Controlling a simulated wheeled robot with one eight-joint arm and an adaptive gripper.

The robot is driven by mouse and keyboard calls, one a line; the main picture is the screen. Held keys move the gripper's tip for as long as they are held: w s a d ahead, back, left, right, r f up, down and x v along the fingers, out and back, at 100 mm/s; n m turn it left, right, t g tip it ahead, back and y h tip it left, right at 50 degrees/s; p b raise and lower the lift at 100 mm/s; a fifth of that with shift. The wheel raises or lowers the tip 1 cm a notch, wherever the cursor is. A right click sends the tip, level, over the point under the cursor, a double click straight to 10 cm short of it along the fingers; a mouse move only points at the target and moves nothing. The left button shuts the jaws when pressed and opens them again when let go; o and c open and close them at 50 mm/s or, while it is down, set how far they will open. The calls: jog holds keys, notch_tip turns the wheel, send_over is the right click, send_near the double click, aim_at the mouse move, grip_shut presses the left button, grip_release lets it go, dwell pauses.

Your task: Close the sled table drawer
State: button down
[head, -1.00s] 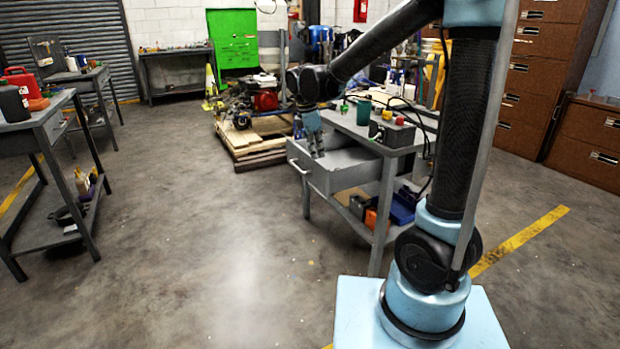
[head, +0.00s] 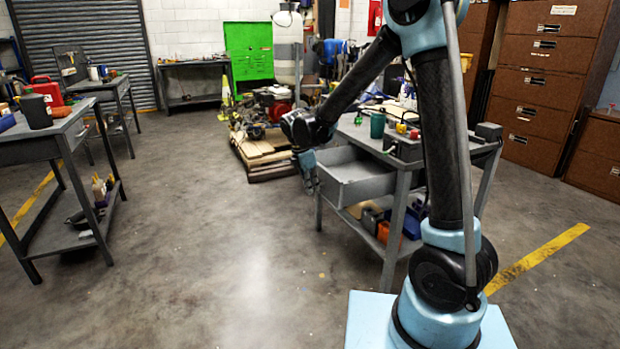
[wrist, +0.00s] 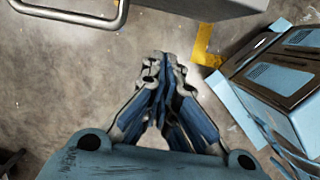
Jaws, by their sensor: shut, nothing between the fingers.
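The grey sled table (head: 396,225) stands right of centre in the head view, behind my arm. Its drawer (head: 368,188) is pulled out towards the left, and its inside shows from above. My gripper (head: 311,186) hangs fingers-down just outside the drawer's front end. In the wrist view my gripper (wrist: 160,62) is shut and empty. The drawer's metal handle (wrist: 72,16) is at the top left there, apart from the fingertips. Part of the grey drawer (wrist: 205,8) shows at the top edge. In the head view my gripper hides the handle.
A green cup (head: 377,125) and other small items stand on the tabletop. Bins and tools lie on the lower shelf. A pallet with an engine (head: 265,150) is behind my gripper. Another workbench (head: 60,140) is at the left. The floor between is clear.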

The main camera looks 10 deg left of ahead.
aim_at(323, 188)
jog(key=shift+w+d+f, duration=0.6)
jog(key=shift+w+d, duration=0.1)
jog(key=shift+d, duration=0.25)
jog(key=shift+w+d+f, duration=0.55)
jog(key=shift+w+d, duration=0.1)
jog(key=shift+d, duration=0.25)
